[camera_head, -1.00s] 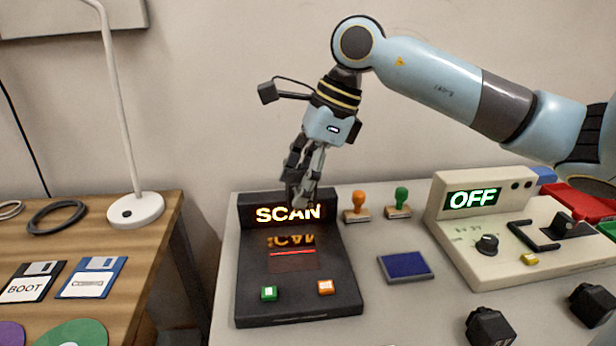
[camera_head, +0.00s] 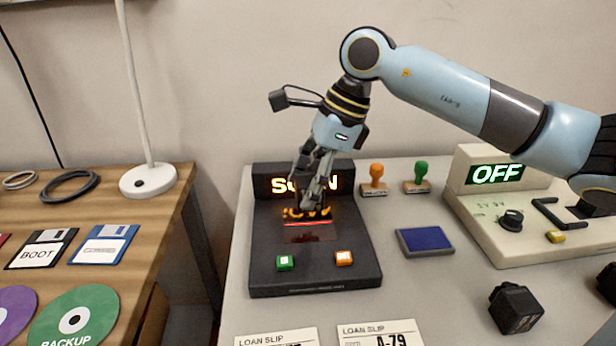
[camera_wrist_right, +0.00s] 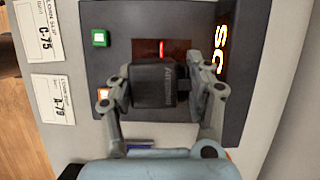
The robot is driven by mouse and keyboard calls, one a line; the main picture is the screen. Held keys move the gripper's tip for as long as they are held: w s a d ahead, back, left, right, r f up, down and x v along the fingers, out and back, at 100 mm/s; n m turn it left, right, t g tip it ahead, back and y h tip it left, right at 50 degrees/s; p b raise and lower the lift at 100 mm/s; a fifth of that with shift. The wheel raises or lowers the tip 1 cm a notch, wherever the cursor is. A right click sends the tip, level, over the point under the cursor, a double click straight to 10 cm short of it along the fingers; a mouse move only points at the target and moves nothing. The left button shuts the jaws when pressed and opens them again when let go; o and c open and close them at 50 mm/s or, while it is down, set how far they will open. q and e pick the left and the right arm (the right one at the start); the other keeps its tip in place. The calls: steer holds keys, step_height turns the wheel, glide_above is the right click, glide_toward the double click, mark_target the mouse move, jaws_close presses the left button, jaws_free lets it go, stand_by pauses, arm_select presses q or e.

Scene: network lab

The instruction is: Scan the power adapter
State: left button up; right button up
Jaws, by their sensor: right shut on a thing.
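My right gripper (camera_head: 316,203) is shut on a black, block-shaped power adapter (camera_wrist_right: 155,85), which the right wrist view shows between its two fingers. In the head view the fingers largely hide it. The gripper is just in front of the lit SCAN sign (camera_head: 283,185), low above the glass window of the dark scanner (camera_head: 262,245). The red scan line (camera_wrist_right: 162,49) shows beside the adapter in the wrist view. I cannot tell whether the adapter touches the scanner. A green button (camera_head: 285,263) and an orange button (camera_head: 344,258) are on the scanner's front. My left gripper is not in view.
A blue pad (camera_head: 425,241) and an orange stamp (camera_head: 374,178) and green stamp (camera_head: 418,176) stand right of the scanner. Farther right are a beige device showing OFF (camera_head: 494,174) and a black block (camera_head: 515,307). Loan slips (camera_head: 378,332) lie in front. A wooden table (camera_head: 165,225) is left.

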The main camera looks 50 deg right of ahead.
steer(key=shift+r, duration=0.15)
steer(key=shift+r+p, duration=1.65)
steer(key=shift+r, duration=1.3)
steer(key=shift+f, duration=0.1)
